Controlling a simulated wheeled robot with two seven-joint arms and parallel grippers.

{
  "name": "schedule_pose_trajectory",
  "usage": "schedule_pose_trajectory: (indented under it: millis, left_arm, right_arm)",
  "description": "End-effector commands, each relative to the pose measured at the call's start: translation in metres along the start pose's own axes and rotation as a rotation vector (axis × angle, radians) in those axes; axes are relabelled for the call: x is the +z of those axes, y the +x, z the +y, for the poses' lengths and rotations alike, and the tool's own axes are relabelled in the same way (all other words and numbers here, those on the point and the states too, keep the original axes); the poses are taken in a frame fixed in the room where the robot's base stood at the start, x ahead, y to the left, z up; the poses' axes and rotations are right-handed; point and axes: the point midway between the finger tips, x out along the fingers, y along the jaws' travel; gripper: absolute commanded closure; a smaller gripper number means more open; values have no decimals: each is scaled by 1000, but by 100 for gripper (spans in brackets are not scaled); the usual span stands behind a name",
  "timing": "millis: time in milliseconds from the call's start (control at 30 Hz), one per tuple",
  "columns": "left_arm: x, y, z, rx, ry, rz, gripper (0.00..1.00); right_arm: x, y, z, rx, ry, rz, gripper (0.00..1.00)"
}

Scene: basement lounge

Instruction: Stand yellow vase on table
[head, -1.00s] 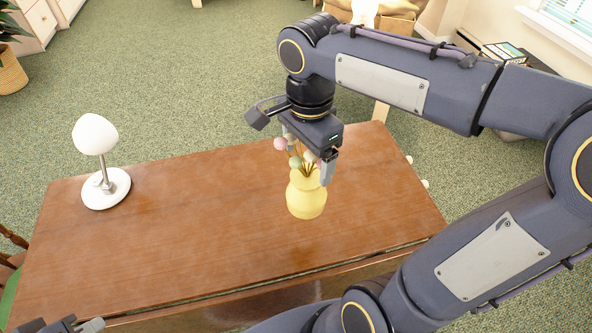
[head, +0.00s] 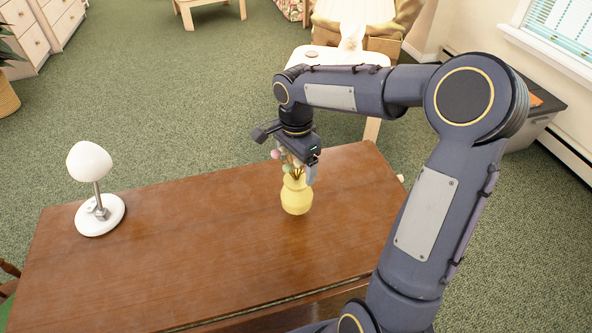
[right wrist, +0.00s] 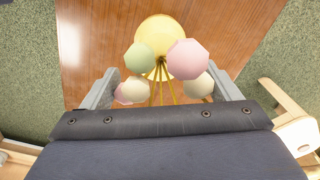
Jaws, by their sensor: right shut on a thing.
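The yellow vase (head: 297,195) is upright over the right part of the brown wooden table (head: 170,240). Its base seems to be at the tabletop, but I cannot tell whether it touches. Pink, green and cream round flowers (right wrist: 185,60) stand on thin yellow stems out of it. My right gripper (head: 295,165) is at the vase's top, among the flowers, and is shut on the vase. In the right wrist view its two fingers (right wrist: 163,90) flank the flowers, and the vase body (right wrist: 160,32) shows beyond them. The exact contact is hidden. My left gripper is out of view.
A white lamp (head: 95,215) stands at the table's left end. The tabletop between lamp and vase is clear. A pale chair (head: 372,128) is close behind the table's back right corner. A dark-topped grey box (head: 535,110) stands by the window wall.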

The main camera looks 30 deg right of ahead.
Motion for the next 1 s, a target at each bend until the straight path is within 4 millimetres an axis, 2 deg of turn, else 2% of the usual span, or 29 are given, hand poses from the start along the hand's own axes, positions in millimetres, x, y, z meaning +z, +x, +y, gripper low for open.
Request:
schedule_pose_trajectory:
  millis: [133,300,700,733,833,1000]
  left_arm:
    - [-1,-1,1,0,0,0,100]
    - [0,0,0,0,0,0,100]
    - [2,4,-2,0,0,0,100]
    - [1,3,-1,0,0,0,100]
    - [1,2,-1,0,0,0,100]
    - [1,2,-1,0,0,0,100]
  right_arm:
    - [-5,11,-8,0,1,-3,71]
    - [-4,36,-6,1,1,-1,71]
    - [-4,43,-6,-2,0,0,71]
    - [-4,43,-6,-1,0,0,14]
    - [-4,42,-6,0,0,-1,1]
    - [-4,42,-6,0,0,-1,0]
